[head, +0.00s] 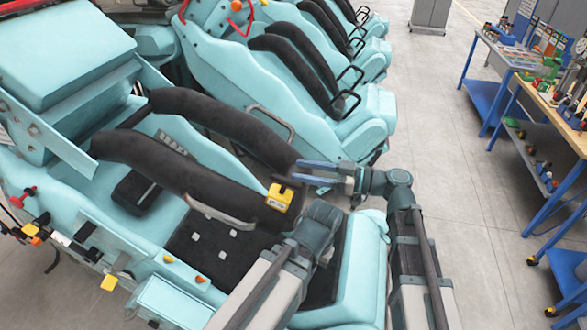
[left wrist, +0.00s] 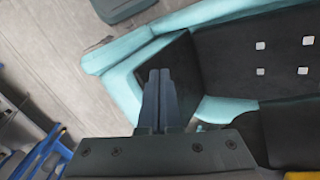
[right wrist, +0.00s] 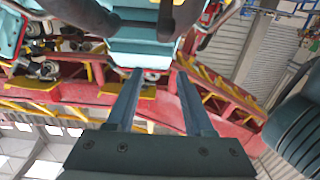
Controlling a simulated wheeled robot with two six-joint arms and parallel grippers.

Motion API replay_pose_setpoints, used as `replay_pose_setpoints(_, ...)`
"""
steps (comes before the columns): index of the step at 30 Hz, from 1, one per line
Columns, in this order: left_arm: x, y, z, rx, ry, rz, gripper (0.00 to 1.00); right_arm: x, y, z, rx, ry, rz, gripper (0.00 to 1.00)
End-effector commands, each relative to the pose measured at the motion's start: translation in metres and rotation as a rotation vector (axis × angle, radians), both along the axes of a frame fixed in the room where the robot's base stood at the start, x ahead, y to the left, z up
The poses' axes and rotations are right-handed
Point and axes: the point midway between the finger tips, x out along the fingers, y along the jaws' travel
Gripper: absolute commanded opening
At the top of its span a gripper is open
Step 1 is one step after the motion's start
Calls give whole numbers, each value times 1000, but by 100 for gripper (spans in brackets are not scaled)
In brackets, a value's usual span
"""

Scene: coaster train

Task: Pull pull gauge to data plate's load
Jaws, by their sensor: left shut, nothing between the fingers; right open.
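A small yellow box with a dark top (head: 279,198), which looks like the pull gauge, sits at the near end of the front car's black restraint bar (head: 165,165), beside a grey handle (head: 222,215). My right gripper (head: 299,171) is open and empty, just above and right of the yellow box. Its two fingers also show apart in the right wrist view (right wrist: 158,75). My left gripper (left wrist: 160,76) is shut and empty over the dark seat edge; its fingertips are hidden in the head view. I cannot make out a readable data plate.
Turquoise coaster cars (head: 290,75) with black restraint bars stand behind. A black seat pad (head: 215,240) lies below the bar. A blue-legged workbench (head: 545,110) with tools stands at right. The grey floor (head: 480,200) between is clear.

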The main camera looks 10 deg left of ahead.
Motion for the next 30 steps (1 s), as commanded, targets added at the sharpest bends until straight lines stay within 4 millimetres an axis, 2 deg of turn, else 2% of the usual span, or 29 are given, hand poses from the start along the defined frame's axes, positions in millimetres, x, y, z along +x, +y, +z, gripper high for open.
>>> replay_pose_setpoints(1, 0, 0, 0, 0, 0, 0, 0, 0, -13, 0, 0, 0, -5, 52)
replay_pose_setpoints(6, 0, 0, 0, 0, 0, 0, 0, -1, -50, 0, 0, 0, -5, 52)
replay_pose_setpoints(13, 0, 0, 0, 0, 0, 0, 0, -2, -87, 0, 1, 0, -3, 52)
replay_pose_setpoints(19, 0, 0, 0, 0, 0, 0, 0, -3, -101, 0, 1, 0, -1, 52)
replay_pose_setpoints(30, 0, 0, 0, 0, 0, 0, 0, -3, -103, 0, 1, 0, 0, 52)
